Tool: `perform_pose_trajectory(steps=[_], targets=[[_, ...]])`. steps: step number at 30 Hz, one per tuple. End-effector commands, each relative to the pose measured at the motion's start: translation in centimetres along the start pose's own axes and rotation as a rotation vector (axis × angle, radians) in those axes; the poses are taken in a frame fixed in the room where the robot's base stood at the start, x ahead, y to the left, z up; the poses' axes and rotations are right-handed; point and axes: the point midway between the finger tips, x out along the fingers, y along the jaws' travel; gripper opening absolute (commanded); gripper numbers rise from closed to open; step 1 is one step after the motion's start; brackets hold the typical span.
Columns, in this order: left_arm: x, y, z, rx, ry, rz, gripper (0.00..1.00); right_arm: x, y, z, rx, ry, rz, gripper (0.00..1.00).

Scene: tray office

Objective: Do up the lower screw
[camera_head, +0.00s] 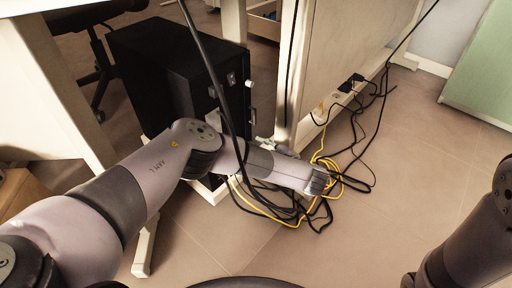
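A black computer case (168,68) stands under the desk. Small light, screw-like parts show along its right rear edge: an upper one (248,83) and a lower one (252,112). Both seem to stick out a little, but they are too small to tell how far they are screwed in. My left arm reaches across in front of the case's lower part. A small grey part by its wrist, seemingly my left gripper (265,144), is just below and right of the lower screw. Its fingers are mostly hidden, and I cannot see whether it touches anything. My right gripper is out of view.
Black and yellow cables (325,190) lie tangled on the floor beside my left wrist. A black cable hangs down across the case. Desk legs and a panel (340,50) stand close on the right of the case. The floor (420,150) at the right is clear.

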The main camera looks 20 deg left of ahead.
Motion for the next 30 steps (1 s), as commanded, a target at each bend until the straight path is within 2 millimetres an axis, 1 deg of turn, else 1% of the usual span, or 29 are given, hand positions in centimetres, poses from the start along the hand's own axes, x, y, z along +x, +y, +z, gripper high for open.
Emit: perform_pose_trajectory(steps=[1,9,12,15,19,29,30], targets=[[-1.0,0.1,0.1,0.001,-0.005,0.003,0.35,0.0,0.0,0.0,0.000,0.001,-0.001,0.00],[-7.3,0.2,0.1,0.002,-0.005,0.007,0.35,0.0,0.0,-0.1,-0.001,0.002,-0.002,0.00],[-8.9,0.2,0.0,0.001,-0.003,0.007,0.35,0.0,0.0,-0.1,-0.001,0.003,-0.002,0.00],[-9.8,0.2,0.1,0.001,-0.004,0.006,0.35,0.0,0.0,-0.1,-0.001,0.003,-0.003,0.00],[-10.4,0.1,0.0,0.001,-0.002,0.004,0.35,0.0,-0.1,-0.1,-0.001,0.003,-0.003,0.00],[-10.6,0.0,0.0,0.001,0.000,0.001,0.35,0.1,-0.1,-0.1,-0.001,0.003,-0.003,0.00],[-10.6,0.0,0.0,0.001,-0.001,0.001,0.35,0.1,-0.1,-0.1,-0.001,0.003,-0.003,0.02]])
